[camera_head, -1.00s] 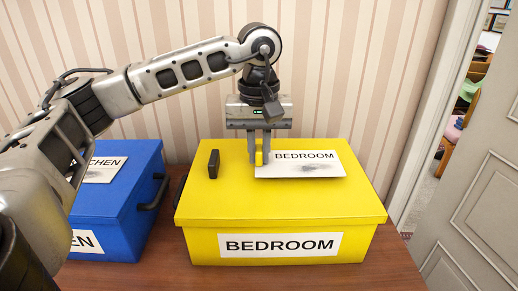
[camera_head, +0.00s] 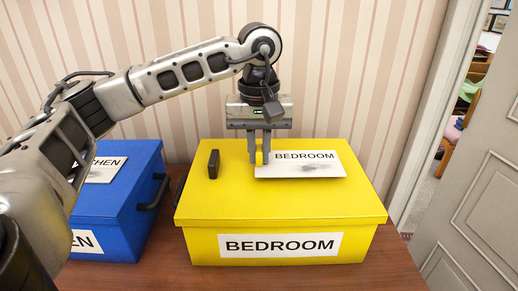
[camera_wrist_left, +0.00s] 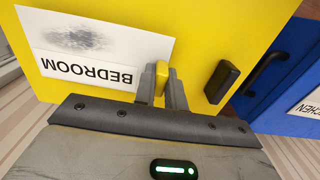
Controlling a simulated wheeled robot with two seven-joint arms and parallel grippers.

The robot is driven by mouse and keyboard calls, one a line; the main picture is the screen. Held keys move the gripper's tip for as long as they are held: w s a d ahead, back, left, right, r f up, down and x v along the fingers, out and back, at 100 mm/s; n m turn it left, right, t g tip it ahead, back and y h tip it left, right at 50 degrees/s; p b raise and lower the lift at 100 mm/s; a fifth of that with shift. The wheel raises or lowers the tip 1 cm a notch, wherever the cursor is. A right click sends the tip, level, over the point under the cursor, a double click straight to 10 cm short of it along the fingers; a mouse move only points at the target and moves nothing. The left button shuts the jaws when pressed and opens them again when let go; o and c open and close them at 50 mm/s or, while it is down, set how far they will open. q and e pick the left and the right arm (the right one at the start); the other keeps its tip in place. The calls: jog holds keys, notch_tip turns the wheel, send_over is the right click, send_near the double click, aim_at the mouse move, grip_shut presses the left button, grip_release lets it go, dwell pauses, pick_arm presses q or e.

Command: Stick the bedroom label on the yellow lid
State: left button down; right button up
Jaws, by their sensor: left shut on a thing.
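The yellow box's lid (camera_head: 225,200) fills the middle of the head view, with a BEDROOM sign on the box front. The white bedroom label (camera_head: 325,157) is over the lid's back right part, roughly flat; I cannot tell whether it fully touches the lid. It also shows in the wrist view (camera_wrist_left: 115,50), with a dark smudge on it. My left gripper (camera_head: 259,158) points down at the label's left edge, shut on its small yellow tab (camera_wrist_left: 161,78). My right gripper is not in view.
A dark handle (camera_head: 213,164) stands up on the lid left of the gripper. A blue box (camera_head: 125,205) with KITCHEN-type labels, partly hidden by my arm, is at left. The striped wall is close behind; a door (camera_head: 475,215) is at right.

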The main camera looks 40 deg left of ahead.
pick_arm(q)
jog(key=shift+f+b, duration=0.4)
jog(key=shift+f+b, duration=0.3)
jog(key=shift+f, duration=0.15)
jog(key=c, duration=1.4)
grip_release()
